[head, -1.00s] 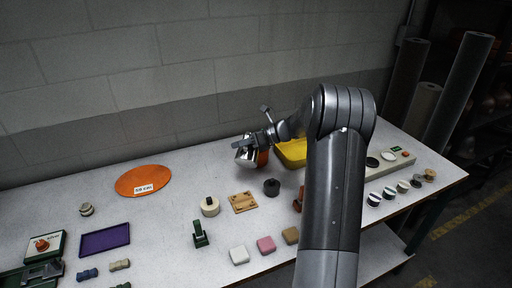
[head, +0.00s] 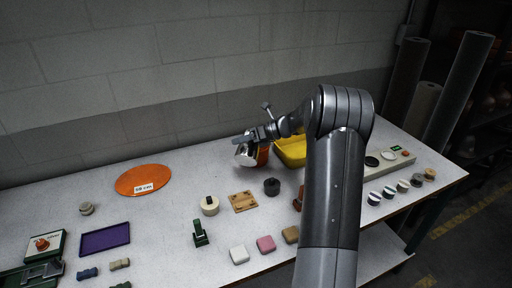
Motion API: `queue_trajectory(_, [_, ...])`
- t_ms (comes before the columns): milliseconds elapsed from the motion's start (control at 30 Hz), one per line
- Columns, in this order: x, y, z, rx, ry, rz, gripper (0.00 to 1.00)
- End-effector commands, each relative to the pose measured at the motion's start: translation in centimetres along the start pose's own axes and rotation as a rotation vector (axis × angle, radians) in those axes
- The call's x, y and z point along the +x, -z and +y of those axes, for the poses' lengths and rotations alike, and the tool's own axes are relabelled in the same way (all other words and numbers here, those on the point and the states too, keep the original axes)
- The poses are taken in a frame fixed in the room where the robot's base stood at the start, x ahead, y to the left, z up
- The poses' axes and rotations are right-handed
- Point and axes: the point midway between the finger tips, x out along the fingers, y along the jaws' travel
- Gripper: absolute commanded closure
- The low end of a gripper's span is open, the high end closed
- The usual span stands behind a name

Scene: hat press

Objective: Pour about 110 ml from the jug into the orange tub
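A shiny metallic jug (head: 246,155) is at my gripper (head: 256,137), in the upper middle of the head view. It looks tilted, and my gripper appears shut on it. The orange tub (head: 263,154) shows as a small orange patch just right of the jug and partly behind it. The rest of the tub is hidden by the jug. I cannot tell whether the two touch, and no stream or liquid level can be made out.
A dark round weight (head: 271,187), a wooden board (head: 242,202) and a cream cylinder (head: 209,206) stand in front. An orange disc (head: 143,180) lies left, with bare table between.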

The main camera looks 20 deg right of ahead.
Motion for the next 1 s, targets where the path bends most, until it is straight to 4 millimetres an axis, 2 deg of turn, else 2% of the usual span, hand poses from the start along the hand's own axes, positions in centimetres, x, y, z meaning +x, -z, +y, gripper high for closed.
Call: queue_trajectory(1000, [-0.7, -1.6, -0.7, 0.111, -0.050, -0.001, 1.00])
